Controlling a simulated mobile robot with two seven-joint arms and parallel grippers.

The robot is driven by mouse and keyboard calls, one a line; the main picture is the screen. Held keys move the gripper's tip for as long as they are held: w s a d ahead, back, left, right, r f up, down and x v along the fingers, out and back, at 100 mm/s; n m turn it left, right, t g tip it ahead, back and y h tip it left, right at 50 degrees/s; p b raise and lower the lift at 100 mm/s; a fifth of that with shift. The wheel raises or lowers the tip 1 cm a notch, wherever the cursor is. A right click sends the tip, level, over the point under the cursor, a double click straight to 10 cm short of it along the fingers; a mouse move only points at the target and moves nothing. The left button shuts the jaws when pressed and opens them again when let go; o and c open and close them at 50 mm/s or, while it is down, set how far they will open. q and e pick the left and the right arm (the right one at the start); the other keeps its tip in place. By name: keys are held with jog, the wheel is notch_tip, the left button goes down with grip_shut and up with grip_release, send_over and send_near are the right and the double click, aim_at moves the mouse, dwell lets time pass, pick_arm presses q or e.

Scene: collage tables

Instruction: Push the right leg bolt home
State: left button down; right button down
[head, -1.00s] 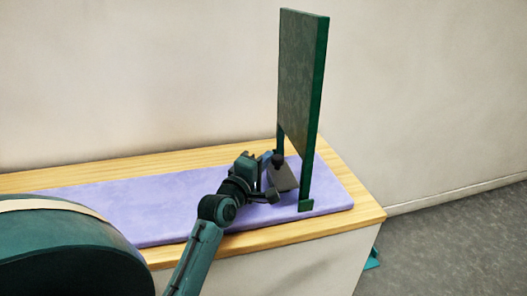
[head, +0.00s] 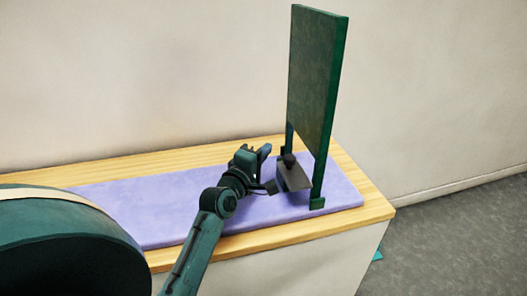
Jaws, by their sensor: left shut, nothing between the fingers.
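A tall dark green panel (head: 315,85) stands upright on two legs on the lavender mat. Its front right leg (head: 318,185) ends in a small green foot (head: 317,203). A dark grey slab with a round dark knob (head: 293,178) sits between the legs, tilted. I cannot tell whether it touches the panel. No leg bolt can be made out clearly. My left gripper (head: 264,152) is shut and empty, just left of the knob and the far leg, apart from the panel. My right gripper is not in view.
The lavender mat (head: 150,205) lies on a wooden table (head: 290,231) against a pale wall. The mat's left part is clear. The table's right end drops to a grey floor (head: 455,235). A teal piece (head: 377,255) shows by the table's side.

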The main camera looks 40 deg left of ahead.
pick_arm(q)
jog(key=s+d, duration=0.1)
jog(key=s, duration=0.8)
jog(key=shift+s+f+p, duration=0.15)
jog(key=shift+s+p, duration=0.15)
jog(key=shift+p, duration=0.05)
jog(key=shift+d, duration=0.1)
